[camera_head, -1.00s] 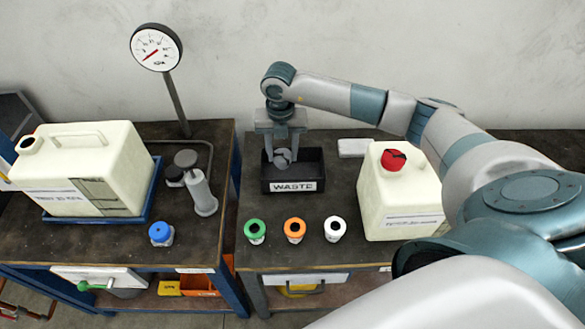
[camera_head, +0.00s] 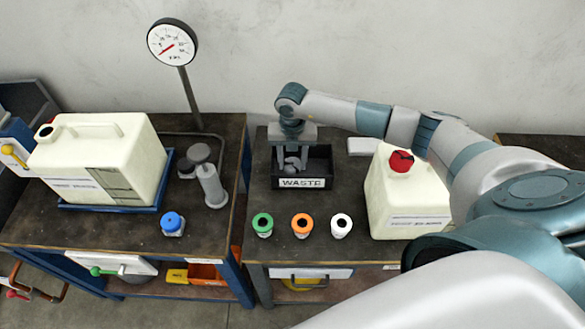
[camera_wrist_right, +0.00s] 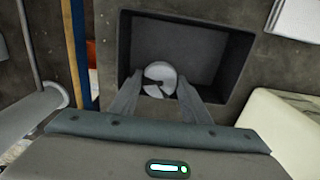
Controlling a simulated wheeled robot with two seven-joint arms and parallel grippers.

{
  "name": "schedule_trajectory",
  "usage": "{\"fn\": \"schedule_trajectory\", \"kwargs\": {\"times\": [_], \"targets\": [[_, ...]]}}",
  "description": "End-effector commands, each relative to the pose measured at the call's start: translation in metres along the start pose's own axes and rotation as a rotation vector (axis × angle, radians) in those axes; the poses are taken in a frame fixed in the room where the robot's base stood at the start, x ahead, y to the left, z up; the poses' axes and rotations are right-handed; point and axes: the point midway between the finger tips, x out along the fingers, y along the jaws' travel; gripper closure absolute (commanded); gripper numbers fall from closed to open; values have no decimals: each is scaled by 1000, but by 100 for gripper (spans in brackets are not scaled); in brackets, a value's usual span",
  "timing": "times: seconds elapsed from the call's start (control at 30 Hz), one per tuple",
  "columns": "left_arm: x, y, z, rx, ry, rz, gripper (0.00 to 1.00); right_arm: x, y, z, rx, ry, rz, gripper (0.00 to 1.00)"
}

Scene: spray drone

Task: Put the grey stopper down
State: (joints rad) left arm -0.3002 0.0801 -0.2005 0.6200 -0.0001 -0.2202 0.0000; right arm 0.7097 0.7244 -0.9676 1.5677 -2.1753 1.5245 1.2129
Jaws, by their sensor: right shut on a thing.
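My right gripper (camera_head: 293,157) points down over the black box labelled WASTE (camera_head: 300,183) on the right-hand bench. It is shut on the grey stopper (camera_wrist_right: 160,79), a round light-grey piece between the two fingertips. In the right wrist view the stopper shows at the near part of the box (camera_wrist_right: 240,58), over its opening. I cannot tell whether it touches the box floor. In the head view the stopper is small and partly hidden by the fingers. My left gripper is out of view.
A gap separates the left bench, which holds another canister (camera_head: 100,160) and a blue-capped bottle (camera_head: 172,223).

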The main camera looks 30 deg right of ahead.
Motion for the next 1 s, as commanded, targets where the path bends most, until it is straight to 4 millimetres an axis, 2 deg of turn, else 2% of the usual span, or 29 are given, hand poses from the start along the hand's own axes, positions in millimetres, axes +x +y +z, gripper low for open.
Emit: {"fn": "schedule_trajectory", "kwargs": {"times": [0.17,0.4,0.87,0.9,0.93,1.0], "targets": [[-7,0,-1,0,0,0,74,10,0,-1,2,2,-1,93],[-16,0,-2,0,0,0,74,38,0,-1,1,1,-1,93],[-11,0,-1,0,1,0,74,45,0,0,0,0,0,93],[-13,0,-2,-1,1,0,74,44,0,0,0,0,0,48],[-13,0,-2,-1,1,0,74,44,0,0,0,0,0,41],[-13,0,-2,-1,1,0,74,44,0,0,0,0,0,39]]}}
